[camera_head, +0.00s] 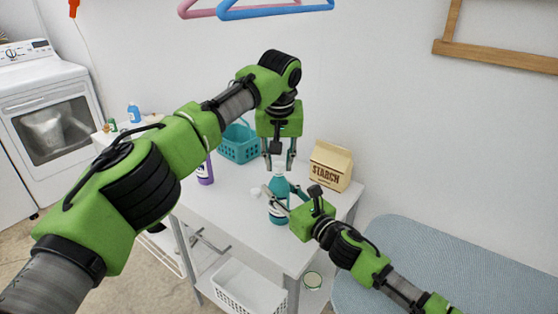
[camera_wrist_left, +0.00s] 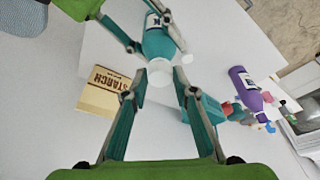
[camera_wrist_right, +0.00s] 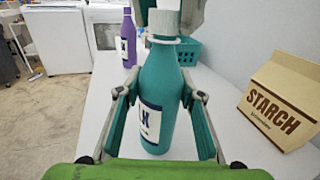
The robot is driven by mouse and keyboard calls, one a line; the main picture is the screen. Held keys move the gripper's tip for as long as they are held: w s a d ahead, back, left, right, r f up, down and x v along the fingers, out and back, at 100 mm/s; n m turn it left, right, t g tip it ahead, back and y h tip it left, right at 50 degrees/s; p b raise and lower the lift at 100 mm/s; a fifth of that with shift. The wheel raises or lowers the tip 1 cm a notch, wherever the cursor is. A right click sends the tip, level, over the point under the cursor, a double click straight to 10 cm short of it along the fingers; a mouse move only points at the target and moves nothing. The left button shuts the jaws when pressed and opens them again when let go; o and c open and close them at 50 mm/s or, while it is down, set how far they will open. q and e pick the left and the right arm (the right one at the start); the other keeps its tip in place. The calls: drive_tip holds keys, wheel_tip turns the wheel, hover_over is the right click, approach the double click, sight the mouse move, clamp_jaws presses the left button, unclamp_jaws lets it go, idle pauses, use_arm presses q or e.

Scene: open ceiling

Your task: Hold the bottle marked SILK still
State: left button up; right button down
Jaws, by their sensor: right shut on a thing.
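The teal SILK bottle (camera_head: 279,205) stands upright on the white table, with a white cap. In the right wrist view the bottle (camera_wrist_right: 160,90) is between the fingers of my right gripper (camera_wrist_right: 160,97), its label partly visible. My right gripper (camera_head: 277,199) is shut on the bottle's body from the side. My left gripper (camera_head: 279,165) points down from above the bottle and is open. In the left wrist view the white cap (camera_wrist_left: 160,72) lies between the fingertips of my left gripper (camera_wrist_left: 160,82); I cannot tell whether they touch it.
A starch box (camera_head: 331,166) stands right of the bottle. A purple bottle (camera_head: 205,172) and teal basket (camera_head: 239,144) stand to the left and behind. The table's (camera_head: 240,222) front left is clear.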

use_arm(q)
clamp_jaws()
drive_tip(key=shift+m+h, duration=0.4)
drive_tip(key=shift+m, duration=0.7)
drive_tip(key=m, duration=0.3)
drive_tip(key=shift+m+h, duration=0.3)
drive_tip(key=shift+h, duration=0.1)
drive_tip(key=m+g, duration=0.1)
drive_tip(key=m, duration=0.2)
drive_tip(key=shift+w+a+r+h, duration=0.1)
drive_tip(key=shift+a+h, duration=0.05)
drive_tip(key=shift+h, duration=0.25)
drive_tip(key=shift+w+a+r+m+h, duration=0.1)
drive_tip(key=shift+w+r+m+h, duration=0.1)
drive_tip(key=shift+m, duration=0.35)
drive_tip(key=shift+w+a+r+m+h, duration=0.1)
drive_tip(key=shift+w+m, duration=0.05)
drive_tip(key=shift+m, duration=0.4)
drive_tip(key=shift+s+f+m+g, duration=0.3)
drive_tip(key=shift+m+g, duration=0.1)
drive_tip(key=shift+m, duration=0.6)
drive_tip(key=o, duration=0.7)
unclamp_jaws()
drive_tip(key=shift+s, duration=0.1)
drive_tip(key=shift+c, duration=0.2)
